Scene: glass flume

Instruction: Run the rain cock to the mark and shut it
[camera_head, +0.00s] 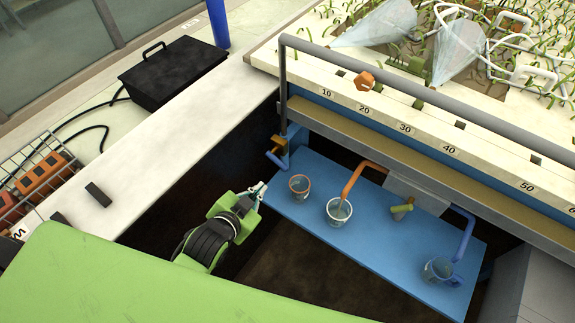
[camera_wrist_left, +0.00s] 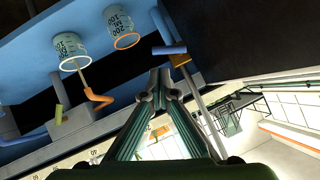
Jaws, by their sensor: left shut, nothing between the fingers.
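My left gripper (camera_head: 262,188) is shut and empty, just left of the blue shelf in the head view; it also shows in the left wrist view (camera_wrist_left: 159,72). A brass cock (camera_head: 279,144) with a blue lever (camera_head: 276,160) sits at the shelf's left end, above and apart from the fingers. The lever also shows in the wrist view (camera_wrist_left: 169,49). An orange spout (camera_head: 362,175) runs a thin stream into a white-rimmed cup (camera_head: 338,211). An orange-rimmed cup (camera_head: 299,187) stands left of it. The cups carry volume markings; their levels are unclear. My right gripper is out of view.
The blue shelf (camera_head: 395,275) also holds a small green piece (camera_head: 402,209) and a blue-rimmed cup (camera_head: 438,270) under a blue pipe. Two spray cones (camera_head: 458,50) fall on the planted bed above. A grey rail (camera_head: 420,88) crosses the bed's front.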

